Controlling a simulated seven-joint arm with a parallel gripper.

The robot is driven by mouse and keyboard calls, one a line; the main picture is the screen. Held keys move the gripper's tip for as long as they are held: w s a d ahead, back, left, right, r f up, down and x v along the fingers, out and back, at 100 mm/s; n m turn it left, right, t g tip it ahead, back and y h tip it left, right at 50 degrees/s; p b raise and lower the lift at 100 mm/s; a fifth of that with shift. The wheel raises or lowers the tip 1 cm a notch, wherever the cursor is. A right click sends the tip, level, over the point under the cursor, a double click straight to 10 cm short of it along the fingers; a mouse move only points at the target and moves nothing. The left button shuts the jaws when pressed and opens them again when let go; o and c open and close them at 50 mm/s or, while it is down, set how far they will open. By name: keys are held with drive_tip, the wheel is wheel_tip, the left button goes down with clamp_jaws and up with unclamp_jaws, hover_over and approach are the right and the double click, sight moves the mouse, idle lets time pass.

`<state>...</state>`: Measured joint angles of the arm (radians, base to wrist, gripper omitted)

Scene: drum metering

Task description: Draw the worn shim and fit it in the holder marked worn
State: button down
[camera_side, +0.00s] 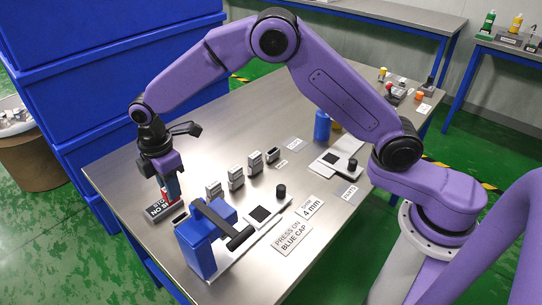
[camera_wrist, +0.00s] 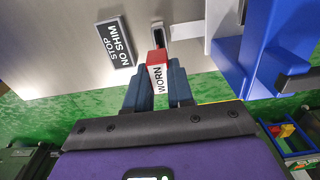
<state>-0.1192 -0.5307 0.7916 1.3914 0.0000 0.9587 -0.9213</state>
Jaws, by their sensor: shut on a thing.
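In the wrist view a red-ended piece with a white face marked WORN (camera_wrist: 159,74) sits between the two fingers of my gripper (camera_wrist: 158,88), which is shut on it. Its red end points toward a small pale holder with a dark slot (camera_wrist: 181,31); I cannot tell whether they touch. In the side view my gripper (camera_side: 169,190) points down at the table's near left edge, beside the blue press (camera_side: 199,250); the held piece is mostly hidden there. Several grey slotted holders (camera_side: 235,178) stand in a row behind; their marks are too small to read.
A black STOP NO SHIM sign (camera_wrist: 115,42) lies close beside the held piece. The blue press with its dark bar stands right of my gripper. A white plate with a black square (camera_side: 262,214) and a PRESS ON BLUE CAP sign (camera_side: 291,237) lie further right. Blue crates (camera_side: 125,130) stand behind.

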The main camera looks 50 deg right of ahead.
drive_tip(key=shift+d, duration=0.1)
idle(0.6)
drive_tip(key=d+r, duration=0.1)
drive_tip(key=d, duration=3.4)
drive_tip(key=shift+d+r, duration=0.15)
drive_tip(key=shift+f, duration=2.9)
drive_tip(key=shift+f, duration=1.65)
drive_tip(key=c, duration=0.9)
unclamp_jaws()
